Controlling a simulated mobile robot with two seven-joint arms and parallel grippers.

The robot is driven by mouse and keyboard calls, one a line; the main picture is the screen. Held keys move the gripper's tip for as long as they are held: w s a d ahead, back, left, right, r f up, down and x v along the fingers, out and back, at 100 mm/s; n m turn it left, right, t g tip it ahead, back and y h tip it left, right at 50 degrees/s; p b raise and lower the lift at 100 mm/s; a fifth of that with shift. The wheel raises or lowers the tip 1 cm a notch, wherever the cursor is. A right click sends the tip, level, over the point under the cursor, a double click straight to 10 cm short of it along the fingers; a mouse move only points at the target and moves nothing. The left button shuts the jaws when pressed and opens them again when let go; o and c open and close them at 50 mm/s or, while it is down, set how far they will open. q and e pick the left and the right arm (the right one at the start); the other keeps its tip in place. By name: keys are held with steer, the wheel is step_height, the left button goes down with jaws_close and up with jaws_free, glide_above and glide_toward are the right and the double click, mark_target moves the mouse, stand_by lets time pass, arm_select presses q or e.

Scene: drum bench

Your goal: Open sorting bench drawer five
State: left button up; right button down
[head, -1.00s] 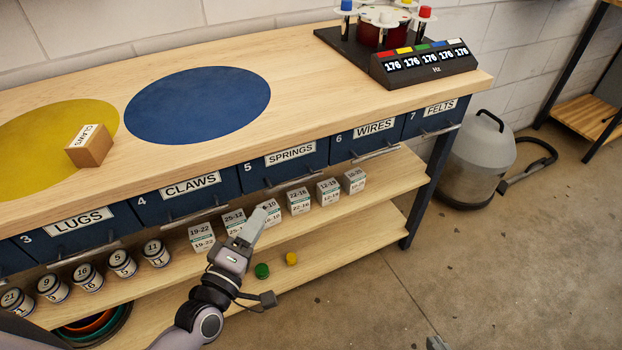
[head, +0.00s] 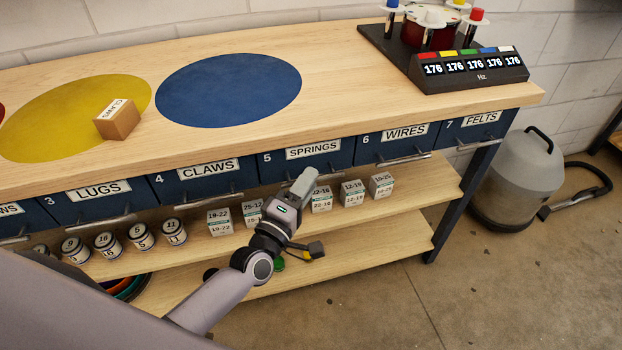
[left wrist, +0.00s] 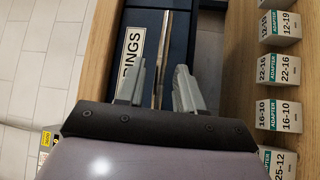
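Drawer five (head: 273,172) is a dark blue front labelled SPRINGS under the bench top, and it looks shut, level with its neighbours. Its metal bar handle (left wrist: 164,50) shows in the left wrist view. My left gripper (head: 303,182) is in front of the drawer's lower part in the head view and hides some of the handle. In the left wrist view the left gripper (left wrist: 160,78) is open, with one finger on each side of the handle bar and gaps between. Whether the bar is fully between the fingertips in depth I cannot tell. My right gripper is out of view.
Drawers four, CLAWS (head: 208,180), and six, WIRES (head: 397,143), flank it. Small adapter boxes (head: 352,193) and labelled jars (head: 141,236) stand on the shelf below, close under my gripper. A grey vacuum (head: 517,180) stands right of the bench.

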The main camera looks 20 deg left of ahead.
arm_select(q)
steer(key=shift+x, duration=0.9)
jaws_close()
steer(key=shift+d, duration=0.1)
